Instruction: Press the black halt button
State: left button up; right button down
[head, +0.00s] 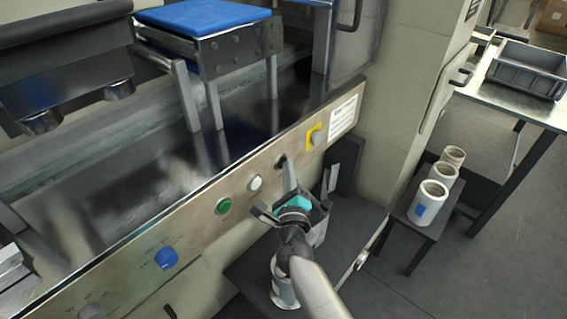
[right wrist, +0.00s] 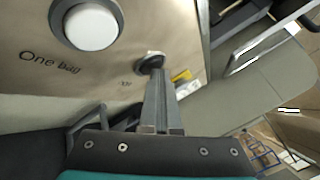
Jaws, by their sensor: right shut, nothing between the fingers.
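The black halt button (head: 281,161) is on the sloping metal control panel (head: 200,224), between a white button and a yellow-backed switch. In the right wrist view the black button (right wrist: 150,63) shows as a dark round cap just beyond my fingertips. My right gripper (head: 289,168) is shut and empty, with its fingers pointing at the button. In the right wrist view my right gripper's tips (right wrist: 157,76) overlap the button's lower edge; I cannot tell whether they touch it. My left gripper is not in view.
The white button (head: 255,183), green button (head: 222,206), blue knob (head: 166,258) and yellow-backed switch (head: 316,138) share the panel. White rolls (head: 427,203) stand on a low dark stand at right. A grey bin (head: 526,70) sits on a table behind.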

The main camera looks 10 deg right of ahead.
jog(key=shift+s+d, duration=0.45)
jog(key=shift+s, duration=0.2)
jog(key=s+d, duration=0.1)
jog(key=s, duration=0.1)
jog(key=s+d+p, duration=0.1)
jog(key=s+d, duration=0.1)
jog(key=shift+p, duration=0.3)
dwell(0.7)
